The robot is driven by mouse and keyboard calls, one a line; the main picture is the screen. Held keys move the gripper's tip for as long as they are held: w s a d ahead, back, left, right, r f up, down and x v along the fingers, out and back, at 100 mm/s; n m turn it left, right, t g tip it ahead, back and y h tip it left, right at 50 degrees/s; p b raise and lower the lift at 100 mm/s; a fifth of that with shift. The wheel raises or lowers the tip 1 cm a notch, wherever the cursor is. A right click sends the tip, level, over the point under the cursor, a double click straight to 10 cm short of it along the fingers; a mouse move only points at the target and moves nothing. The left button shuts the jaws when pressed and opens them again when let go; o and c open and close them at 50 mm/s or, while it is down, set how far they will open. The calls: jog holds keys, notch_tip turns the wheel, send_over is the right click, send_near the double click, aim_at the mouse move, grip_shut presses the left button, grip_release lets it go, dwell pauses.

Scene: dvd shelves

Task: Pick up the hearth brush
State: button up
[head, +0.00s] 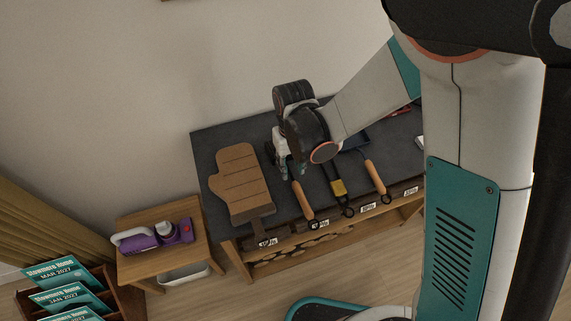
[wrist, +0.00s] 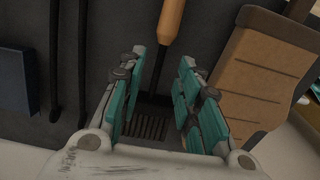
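The likely hearth brush lies on the dark shelf top. In the wrist view it has an orange wooden handle (wrist: 172,20), a thin dark shaft and a dark, striped head (wrist: 150,122). In the head view its handle (head: 302,200) points towards the front edge, while its head is hidden behind my gripper. My gripper (head: 291,168) points down over the head end. In the wrist view my gripper (wrist: 163,62) is open, with its teal-padded fingers on either side of the shaft and head. I cannot tell whether they touch it.
A tan mitt (head: 240,180) with a dark cuff lies close on the left. A small wooden table (head: 135,270) holds a purple device (head: 165,235).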

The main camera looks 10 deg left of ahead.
aim_at(291, 175)
notch_tip(291, 175, down, 4)
jog(key=shift+d+b, duration=0.1)
jog(key=shift+b, duration=0.65)
jog(key=shift+r, duration=0.1)
jog(key=shift+c, duration=0.6)
grip_shut()
